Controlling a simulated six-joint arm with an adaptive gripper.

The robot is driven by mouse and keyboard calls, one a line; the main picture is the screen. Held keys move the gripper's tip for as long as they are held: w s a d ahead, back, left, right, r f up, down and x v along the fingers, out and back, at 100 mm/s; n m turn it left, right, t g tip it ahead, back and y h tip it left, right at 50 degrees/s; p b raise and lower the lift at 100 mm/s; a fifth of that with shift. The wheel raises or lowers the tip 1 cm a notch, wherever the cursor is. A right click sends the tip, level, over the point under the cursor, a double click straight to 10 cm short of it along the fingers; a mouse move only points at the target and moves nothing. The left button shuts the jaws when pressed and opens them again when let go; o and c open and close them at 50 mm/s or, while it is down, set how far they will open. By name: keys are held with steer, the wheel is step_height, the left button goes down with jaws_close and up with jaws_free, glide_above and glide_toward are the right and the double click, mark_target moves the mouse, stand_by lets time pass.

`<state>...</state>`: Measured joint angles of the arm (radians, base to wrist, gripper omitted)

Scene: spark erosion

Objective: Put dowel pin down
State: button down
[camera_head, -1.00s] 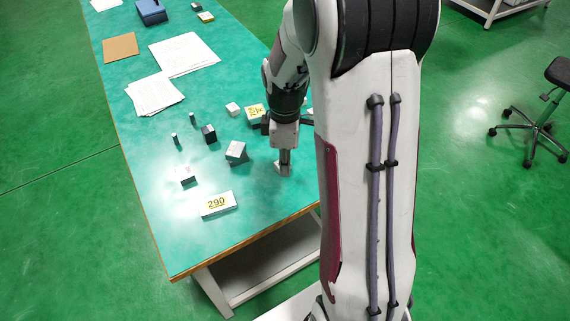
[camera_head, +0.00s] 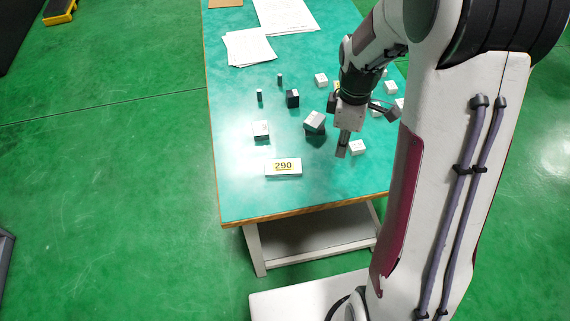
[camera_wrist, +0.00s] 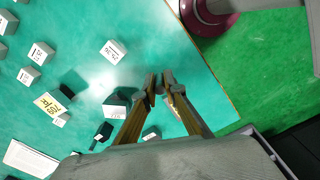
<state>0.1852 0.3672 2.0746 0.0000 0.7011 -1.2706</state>
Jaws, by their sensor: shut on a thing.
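My gripper (camera_head: 341,153) points down over the near right part of the green table (camera_head: 240,180), just left of a small white block (camera_head: 358,147). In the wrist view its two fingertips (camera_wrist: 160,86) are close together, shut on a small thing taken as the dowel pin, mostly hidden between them. How far its lower end is from the table cannot be told. Two small upright pins (camera_head: 259,96) and (camera_head: 280,79) stand on the table's left side, well apart from my gripper.
A white-topped block (camera_head: 261,130), a dark block (camera_head: 292,98) and a "290" sign (camera_head: 283,167) stand further left. Papers (camera_head: 250,47) lie at the back. Bare table lies between the sign and my gripper.

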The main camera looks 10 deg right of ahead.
steer(key=w+a+r+m, duration=0.1)
steer(key=w+a, duration=0.1)
steer(key=a, duration=0.4)
steer(key=w+a+r+m, duration=0.1)
steer(key=w+a+m, duration=0.1)
steer(key=a, duration=0.5)
steer(key=shift+w+a, duration=0.15)
steer(key=shift+w, duration=0.7)
steer(key=shift+r, duration=0.1)
glide_above(284, 162)
steer(key=shift+f, duration=3.15)
steer(key=shift+f, duration=1.85)
steer(key=shift+f, duration=0.1)
